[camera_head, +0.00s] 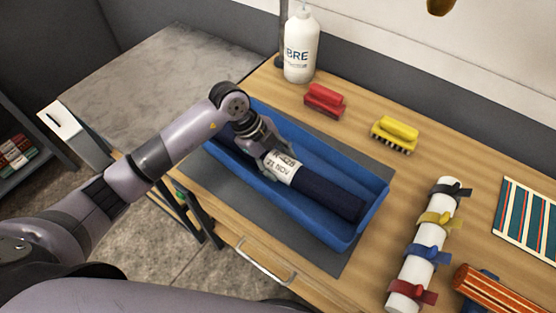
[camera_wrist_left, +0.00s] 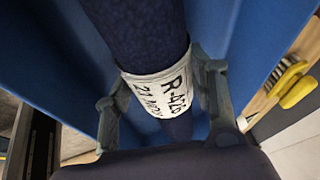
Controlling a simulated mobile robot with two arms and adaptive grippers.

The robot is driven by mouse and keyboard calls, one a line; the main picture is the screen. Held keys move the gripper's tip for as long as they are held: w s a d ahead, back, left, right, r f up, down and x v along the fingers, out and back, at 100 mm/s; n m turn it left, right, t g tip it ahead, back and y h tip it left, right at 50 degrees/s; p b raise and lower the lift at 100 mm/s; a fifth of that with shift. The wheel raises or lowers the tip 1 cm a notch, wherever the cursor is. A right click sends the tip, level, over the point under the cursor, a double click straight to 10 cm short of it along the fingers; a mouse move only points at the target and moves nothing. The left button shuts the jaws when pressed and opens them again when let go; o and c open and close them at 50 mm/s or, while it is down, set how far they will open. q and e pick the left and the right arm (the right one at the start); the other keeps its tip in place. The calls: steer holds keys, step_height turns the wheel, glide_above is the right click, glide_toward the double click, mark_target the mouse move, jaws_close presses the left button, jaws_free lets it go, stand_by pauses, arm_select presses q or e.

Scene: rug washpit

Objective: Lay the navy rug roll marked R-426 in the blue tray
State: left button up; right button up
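The navy rug roll (camera_head: 323,190) lies lengthwise inside the blue tray (camera_head: 374,203). Its white label (camera_head: 283,168) faces up; the wrist view reads R-426 on the label (camera_wrist_left: 165,88). My left gripper (camera_head: 264,155) is over the roll at the label. In the wrist view its fingers (camera_wrist_left: 162,88) sit one on each side of the roll (camera_wrist_left: 140,35), their tips against its sides, and look shut on it. The roll's underside is hidden, so I cannot tell whether it rests fully on the tray floor. My right gripper is not in view.
The tray stands on a grey mat (camera_head: 345,258) on the wooden bench. A white bottle (camera_head: 300,48), a red brush (camera_head: 324,100) and a yellow brush (camera_head: 395,133) stand behind it. A white tube with coloured straps (camera_head: 423,252) and an orange striped roll (camera_head: 497,290) lie right.

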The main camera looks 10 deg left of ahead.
arm_select(q)
steer(key=o, duration=0.3)
steer(key=shift+o, duration=0.2)
steer(key=b+v, duration=0.1)
steer(key=v, duration=1.1)
steer(key=shift+b, duration=0.3)
steer(key=shift+d, duration=0.1)
